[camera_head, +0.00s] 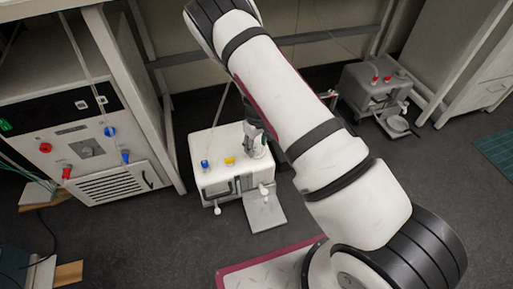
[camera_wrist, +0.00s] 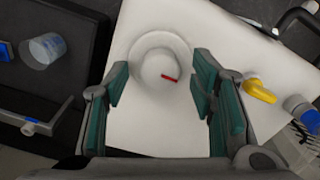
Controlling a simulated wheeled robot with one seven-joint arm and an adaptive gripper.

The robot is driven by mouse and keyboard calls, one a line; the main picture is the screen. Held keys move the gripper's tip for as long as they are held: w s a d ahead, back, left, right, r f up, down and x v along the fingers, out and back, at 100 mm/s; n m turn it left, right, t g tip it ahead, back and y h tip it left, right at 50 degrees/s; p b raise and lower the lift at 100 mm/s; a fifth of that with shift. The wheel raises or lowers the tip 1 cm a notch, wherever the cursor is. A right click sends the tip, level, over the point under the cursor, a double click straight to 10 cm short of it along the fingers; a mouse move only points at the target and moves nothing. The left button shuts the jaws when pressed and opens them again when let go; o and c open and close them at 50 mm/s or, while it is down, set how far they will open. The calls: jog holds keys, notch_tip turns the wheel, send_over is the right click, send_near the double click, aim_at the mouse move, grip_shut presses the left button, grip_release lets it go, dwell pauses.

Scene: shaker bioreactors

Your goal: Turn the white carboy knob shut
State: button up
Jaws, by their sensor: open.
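The white knob (camera_wrist: 158,70) is round with a small red mark on its lower right side. It sits on a wider round white base on the flat white top of the carboy box (camera_wrist: 150,130). My gripper (camera_wrist: 160,82) is open, with one green-padded finger on each side of the knob in the wrist view. I cannot tell whether either finger touches it. In the head view, my gripper (camera_head: 258,145) points down at the right side of the white box (camera_head: 228,178), and the knob is not clearly visible there.
A yellow knob (camera_wrist: 259,91) and a blue-topped part (camera_wrist: 297,104) are on the right in the wrist view. A clear cup (camera_wrist: 46,48) is at left. A cabinet (camera_head: 95,150) stands left in the head view, and a similar device (camera_head: 372,85) stands behind. Dark floor lies around.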

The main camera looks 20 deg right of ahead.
jog(key=shift+f, duration=0.2)
jog(key=c, duration=1.1)
jog(key=shift+c, duration=0.2)
